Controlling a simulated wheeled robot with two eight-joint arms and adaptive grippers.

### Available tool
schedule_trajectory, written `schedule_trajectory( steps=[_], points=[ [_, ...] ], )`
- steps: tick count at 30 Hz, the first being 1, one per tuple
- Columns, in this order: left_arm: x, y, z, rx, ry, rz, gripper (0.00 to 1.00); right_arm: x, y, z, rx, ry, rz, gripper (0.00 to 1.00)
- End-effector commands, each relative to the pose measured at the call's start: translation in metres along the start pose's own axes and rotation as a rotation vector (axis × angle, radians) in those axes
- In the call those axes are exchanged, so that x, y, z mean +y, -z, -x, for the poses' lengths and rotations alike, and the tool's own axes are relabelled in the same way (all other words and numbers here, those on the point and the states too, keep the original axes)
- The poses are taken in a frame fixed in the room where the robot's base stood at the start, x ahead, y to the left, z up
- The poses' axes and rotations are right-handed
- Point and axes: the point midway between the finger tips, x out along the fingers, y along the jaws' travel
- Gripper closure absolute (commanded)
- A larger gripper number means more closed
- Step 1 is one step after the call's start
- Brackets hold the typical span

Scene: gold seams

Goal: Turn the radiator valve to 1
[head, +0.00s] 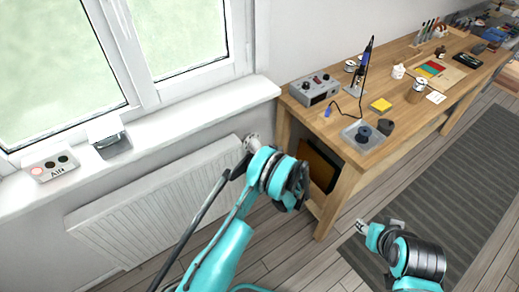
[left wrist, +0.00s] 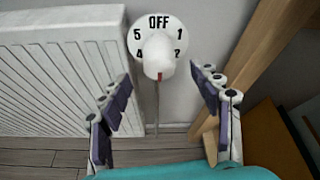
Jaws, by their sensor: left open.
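The radiator valve (left wrist: 158,45) is a white round dial with a knob at its middle, at the radiator's right end. In the left wrist view it reads OFF at the top, 5 and 4 on the left, 1 and 2 on the right. A red mark shows at the bottom of the knob, away from the 1. My left gripper (left wrist: 160,80) is open, with one finger on each side below the dial, and nothing between them.
The white radiator (head: 165,198) is under the windowsill (head: 190,118). A wooden workbench (head: 345,150) with tools stands close on the right; its leg (left wrist: 262,60) is near my left gripper's right finger. The floor by the grey striped mat (head: 455,165) is clear.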

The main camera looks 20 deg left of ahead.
Motion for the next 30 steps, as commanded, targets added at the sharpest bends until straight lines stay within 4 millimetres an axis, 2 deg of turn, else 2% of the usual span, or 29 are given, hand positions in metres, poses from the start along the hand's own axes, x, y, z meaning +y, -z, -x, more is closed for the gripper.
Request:
schedule_trajectory(
  steps=[13,18,25,26,30],
  points=[
    [0.001,0.002,-0.066,0.0,-0.003,0.001,0.37,0.0,-0.014,-0.019,0.0,0.0,0.0,0.6],
    [0.0,0.001,-0.075,0.0,-0.001,0.002,0.37,0.0,-0.015,-0.021,0.0,0.0,0.0,0.6],
    [0.0,0.0,-0.076,0.001,-0.001,0.002,0.37,0.0,-0.015,-0.021,0.0,0.0,0.0,0.6],
    [0.0,0.0,-0.076,0.001,-0.001,0.002,0.42,0.0,-0.015,-0.021,0.0,0.0,0.0,0.6],
    [0.0,0.0,-0.075,0.001,-0.001,0.002,0.79,0.0,-0.015,-0.021,0.0,0.0,0.0,0.6]
  ],
)
